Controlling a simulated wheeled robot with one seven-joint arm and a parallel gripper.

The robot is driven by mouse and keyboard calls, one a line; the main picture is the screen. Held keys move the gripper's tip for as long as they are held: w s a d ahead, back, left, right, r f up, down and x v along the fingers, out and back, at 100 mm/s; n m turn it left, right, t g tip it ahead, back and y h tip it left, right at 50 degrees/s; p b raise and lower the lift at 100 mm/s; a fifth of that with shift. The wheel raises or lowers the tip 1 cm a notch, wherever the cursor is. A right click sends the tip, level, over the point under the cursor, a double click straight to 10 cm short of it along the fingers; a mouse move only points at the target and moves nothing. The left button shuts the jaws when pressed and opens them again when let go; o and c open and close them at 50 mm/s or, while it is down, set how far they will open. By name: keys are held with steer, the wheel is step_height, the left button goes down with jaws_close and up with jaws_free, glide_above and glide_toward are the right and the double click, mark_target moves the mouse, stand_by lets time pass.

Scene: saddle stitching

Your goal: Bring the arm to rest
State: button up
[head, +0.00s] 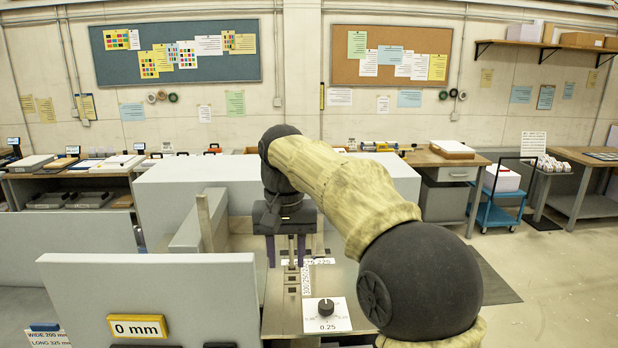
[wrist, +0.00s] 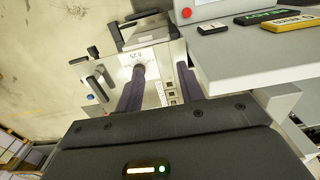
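My arm (head: 345,185) in a tan sleeve with dark joints is raised and bent over the grey machine. My gripper (head: 286,262) points down above the machine's metal top. Its two purple fingers stand apart with nothing seen between them. They also show spread apart in the wrist view (wrist: 160,70). Whether the fingertips touch the metal top cannot be told.
A dial (head: 326,307) marked 0.25 sits on the metal top. A grey panel (head: 165,285) with a 0 mm sign (head: 137,327) stands at front left. Large grey housings (head: 200,185) flank my gripper. A blue cart (head: 500,208) stands at right, with open floor (head: 555,285) before it.

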steer(key=s+d+f+t+b, duration=0.1)
steer(key=s+d+f, duration=0.2)
steer(key=d+f, duration=0.4)
steer(key=s+d+f+b, duration=0.1)
steer(key=s+d+f, duration=0.1)
steer(key=d+f, duration=0.45)
steer(key=s+d+f+t+b, duration=0.1)
steer(key=s+d+f, duration=0.5)
steer(key=s+f, duration=0.6)
steer(key=shift+f+m, duration=0.2)
steer(key=shift+m, duration=0.1)
steer(key=shift+c, duration=0.2)
